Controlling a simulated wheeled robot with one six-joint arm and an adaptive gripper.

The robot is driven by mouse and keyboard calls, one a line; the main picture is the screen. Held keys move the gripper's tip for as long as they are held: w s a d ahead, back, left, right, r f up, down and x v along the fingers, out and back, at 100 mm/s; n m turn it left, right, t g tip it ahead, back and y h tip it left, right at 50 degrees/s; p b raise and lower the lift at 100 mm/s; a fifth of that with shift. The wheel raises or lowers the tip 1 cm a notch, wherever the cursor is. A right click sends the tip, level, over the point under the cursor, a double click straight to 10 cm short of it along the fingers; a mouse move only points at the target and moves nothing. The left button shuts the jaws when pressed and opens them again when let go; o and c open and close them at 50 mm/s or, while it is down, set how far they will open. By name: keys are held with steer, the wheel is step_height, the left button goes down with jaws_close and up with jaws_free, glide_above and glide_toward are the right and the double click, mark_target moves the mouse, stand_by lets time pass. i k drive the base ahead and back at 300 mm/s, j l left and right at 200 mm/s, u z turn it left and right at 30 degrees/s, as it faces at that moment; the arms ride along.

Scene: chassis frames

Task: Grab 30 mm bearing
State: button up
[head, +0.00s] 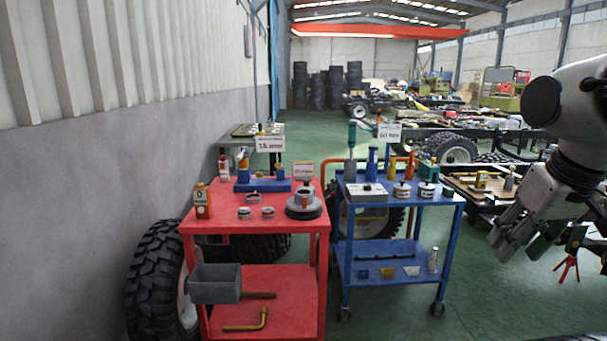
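Several small grey metal rings that look like bearings (268,212) lie on the top of the red cart (210,226). Their sizes cannot be read, so I cannot tell which one is 30 mm. A larger dark round part with a grey hub (303,205) sits to their right on the same top. My gripper (522,240) hangs at the right of the head view, well apart from both carts. The view does not show clearly whether its fingers are open or shut. A dark green shape shows beside the fingers, and I cannot tell whether it is held.
An orange-red bottle (202,201) and a blue fixture (262,185) share the red top. Green floor is open in front of my gripper.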

mark_target(267, 212)
steer(key=i+j+u, duration=0.15)
steer(key=i, duration=0.3)
steer(key=i+j+u, duration=0.2)
steer(key=i, duration=0.25)
steer(key=i+j+u, duration=0.15)
steer(key=i, duration=0.35)
